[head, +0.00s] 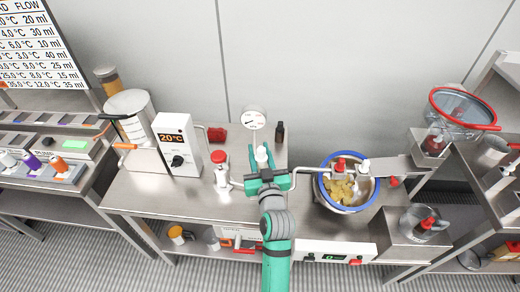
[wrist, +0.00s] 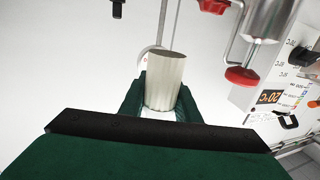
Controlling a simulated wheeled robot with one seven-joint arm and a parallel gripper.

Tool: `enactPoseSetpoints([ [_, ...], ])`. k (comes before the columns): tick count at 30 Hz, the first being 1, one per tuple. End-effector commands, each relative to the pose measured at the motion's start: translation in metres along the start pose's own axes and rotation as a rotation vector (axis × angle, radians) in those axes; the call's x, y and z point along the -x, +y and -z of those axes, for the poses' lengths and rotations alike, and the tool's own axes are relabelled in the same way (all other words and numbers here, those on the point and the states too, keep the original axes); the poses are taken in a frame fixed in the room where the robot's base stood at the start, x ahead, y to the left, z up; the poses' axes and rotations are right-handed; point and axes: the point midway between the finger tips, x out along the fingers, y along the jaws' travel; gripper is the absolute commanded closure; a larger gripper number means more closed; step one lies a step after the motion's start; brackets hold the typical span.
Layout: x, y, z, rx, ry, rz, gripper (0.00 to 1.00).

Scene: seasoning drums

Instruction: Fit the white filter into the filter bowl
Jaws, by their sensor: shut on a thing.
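My gripper (head: 264,168) is shut on the white filter (head: 262,154) and holds it upright above the steel table in the head view. In the wrist view the filter (wrist: 165,82) is a cream, pleated cylinder between the green fingers of my gripper (wrist: 162,106). Its lower end is hidden there by the gripper. A steel fitting with a red cap (head: 221,172) stands just left of my gripper; a steel cylinder with red handles (wrist: 268,20) shows at the wrist view's upper right. I cannot tell which part is the filter bowl.
A blue-rimmed drum (head: 321,196) with yellow pieces stands to the right, and a thin pipe runs from near my gripper towards it. A white heater box (head: 175,143) reading 20°C stands left.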

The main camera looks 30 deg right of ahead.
Motion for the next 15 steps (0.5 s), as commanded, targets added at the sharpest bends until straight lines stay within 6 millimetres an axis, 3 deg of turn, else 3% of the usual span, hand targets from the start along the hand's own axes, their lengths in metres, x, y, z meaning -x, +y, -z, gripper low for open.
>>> enactPoseSetpoints([
  [15, 0.0, 0.003, -0.04, -0.001, 0.0, -0.004, 0.93],
])
